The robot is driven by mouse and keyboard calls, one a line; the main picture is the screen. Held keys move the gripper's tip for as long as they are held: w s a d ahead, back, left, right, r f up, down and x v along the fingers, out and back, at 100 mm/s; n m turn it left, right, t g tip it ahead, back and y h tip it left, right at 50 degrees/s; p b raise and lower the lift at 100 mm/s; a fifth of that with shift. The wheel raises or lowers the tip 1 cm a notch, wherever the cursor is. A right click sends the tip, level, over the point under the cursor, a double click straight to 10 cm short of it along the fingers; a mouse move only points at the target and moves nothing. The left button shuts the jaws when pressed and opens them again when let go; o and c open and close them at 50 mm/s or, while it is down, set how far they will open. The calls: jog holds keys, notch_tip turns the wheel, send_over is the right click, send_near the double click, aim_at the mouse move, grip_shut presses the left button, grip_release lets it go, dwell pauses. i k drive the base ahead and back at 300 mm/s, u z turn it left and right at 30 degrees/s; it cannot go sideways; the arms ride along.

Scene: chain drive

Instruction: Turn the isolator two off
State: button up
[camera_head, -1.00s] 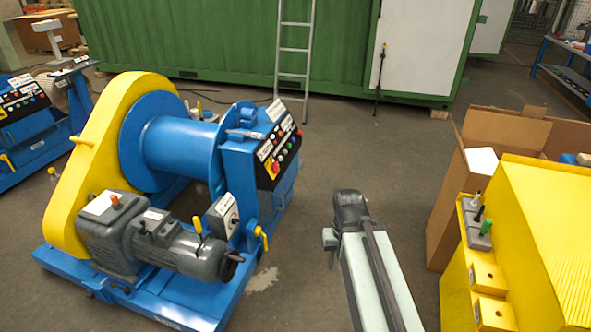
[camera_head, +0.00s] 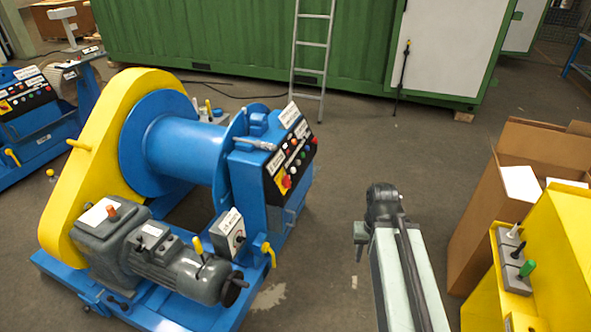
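The blue and yellow chain drive machine (camera_head: 175,147) stands at left centre. A small grey switch box (camera_head: 228,235) with a dark round knob and a white label is on its front side. A red and yellow rotary switch (camera_head: 286,182) is on the dark control panel above it. The labels are too small to read, so I cannot tell which switch is isolator two or how it is set. My arm reaches up from the bottom, right of the machine and apart from it.
A yellow lever (camera_head: 268,252) sticks out beside the switch box. Open cardboard boxes (camera_head: 490,205) and a yellow cabinet (camera_head: 555,240) with a small grey switch block (camera_head: 513,260) stand at right. A ladder (camera_head: 313,50) leans at the green container.

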aim_at(286, 182)
jog(key=i, duration=0.95)
jog(key=u, duration=2.45)
